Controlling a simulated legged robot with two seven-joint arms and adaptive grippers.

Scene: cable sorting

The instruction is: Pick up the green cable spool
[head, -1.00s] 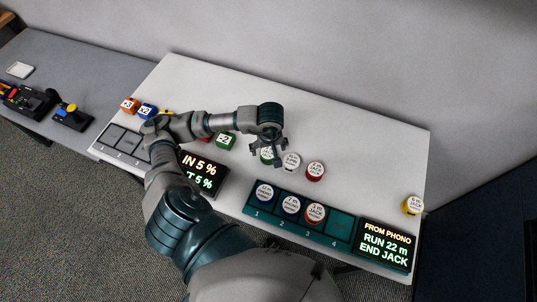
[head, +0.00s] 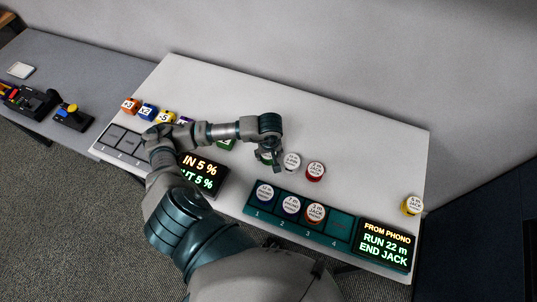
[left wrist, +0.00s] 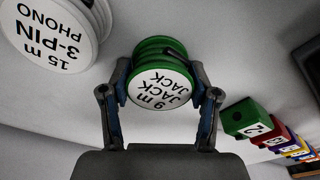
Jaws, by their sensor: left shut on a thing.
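The green cable spool (left wrist: 162,82) has a white top label reading "9 m JACK JACK". In the left wrist view it sits between the two fingers of my left gripper (left wrist: 160,98), which is shut on it. In the head view my left gripper (head: 270,160) reaches down at the spool's place on the white table (head: 370,140), and the spool is mostly hidden by it. I cannot tell whether the spool is off the table. My right gripper is not in view.
A white-labelled spool (head: 292,161) and a red spool (head: 315,171) stand just right of my gripper. A teal rack (head: 341,229) holds several spools, with slot 4 empty. A sign (head: 385,245) reads "RUN 22 m END JACK". A yellow spool (head: 412,205) stands far right. Numbered cubes (head: 147,112) stand left.

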